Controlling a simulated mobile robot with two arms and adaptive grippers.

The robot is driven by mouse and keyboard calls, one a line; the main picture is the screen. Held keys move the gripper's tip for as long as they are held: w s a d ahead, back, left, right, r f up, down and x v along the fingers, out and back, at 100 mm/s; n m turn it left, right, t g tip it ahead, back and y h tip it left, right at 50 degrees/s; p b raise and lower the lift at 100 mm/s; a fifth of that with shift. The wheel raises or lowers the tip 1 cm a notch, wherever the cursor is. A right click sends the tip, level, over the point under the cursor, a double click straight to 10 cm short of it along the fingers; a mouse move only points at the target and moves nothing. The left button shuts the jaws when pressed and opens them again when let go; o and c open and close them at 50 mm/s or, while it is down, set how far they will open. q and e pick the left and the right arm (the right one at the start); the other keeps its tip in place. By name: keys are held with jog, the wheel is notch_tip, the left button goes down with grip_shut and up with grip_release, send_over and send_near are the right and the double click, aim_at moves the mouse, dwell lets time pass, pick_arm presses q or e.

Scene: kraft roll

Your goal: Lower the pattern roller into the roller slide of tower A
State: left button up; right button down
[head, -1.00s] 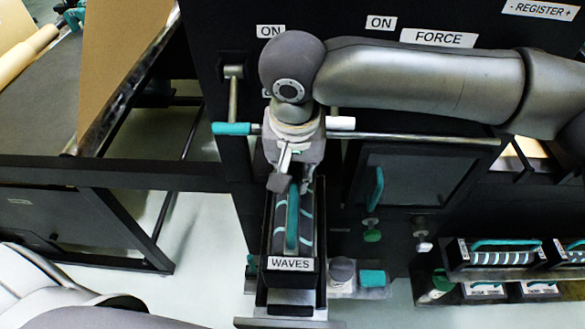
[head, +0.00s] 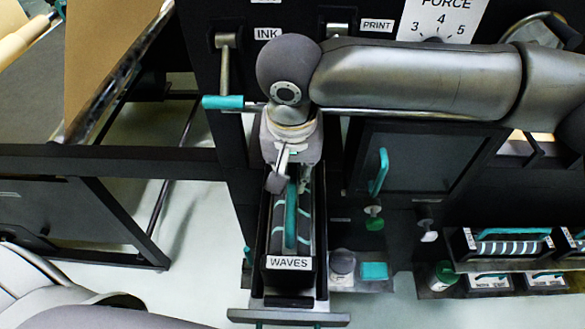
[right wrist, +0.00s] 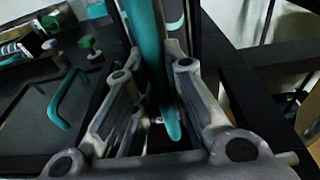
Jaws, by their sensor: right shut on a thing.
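The pattern roller (head: 307,212), dark with pale curved stripes, sits in a black holder labelled WAVES (head: 288,263) with a teal handle (head: 291,228). My right gripper (head: 290,183) is shut on the handle's far end from above. In the right wrist view its fingers (right wrist: 155,120) stand on both sides of the teal handle (right wrist: 150,55). Below the holder is a dark tray-like part, seemingly the roller slide (head: 290,301), with a grey crossbar in front. The holder hides most of it, so I cannot tell whether they touch. My left gripper is not in view.
A teal-tipped bar (head: 222,102) and levers labelled INK and PRINT are close by the right arm. A hatch with a teal handle (head: 379,172) is to the right. Another striped roller (head: 508,246) stands in a rack at the lower right. Pale floor is left of the holder.

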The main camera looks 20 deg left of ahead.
jog(key=shift+f+b, duration=0.6)
jog(key=shift+f, duration=1.05)
jog(key=c, duration=1.4)
grip_release()
jog(key=shift+s, duration=0.1)
jog(key=shift+f, duration=0.15)
jog(key=shift+r+p, duration=1.85)
jog(key=shift+p, duration=0.15)
jog(key=s+d+p, duration=0.1)
jog(key=s, duration=0.4)
jog(key=s+d+r+p, duration=0.1)
jog(key=s+d, duration=0.1)
jog(key=s, duration=0.3)
jog(key=s+d+r+p, duration=0.1)
jog(key=s+p, duration=0.1)
jog(key=s, duration=0.3)
jog(key=shift+s+d, duration=0.2)
jog(key=shift+d, duration=0.05)
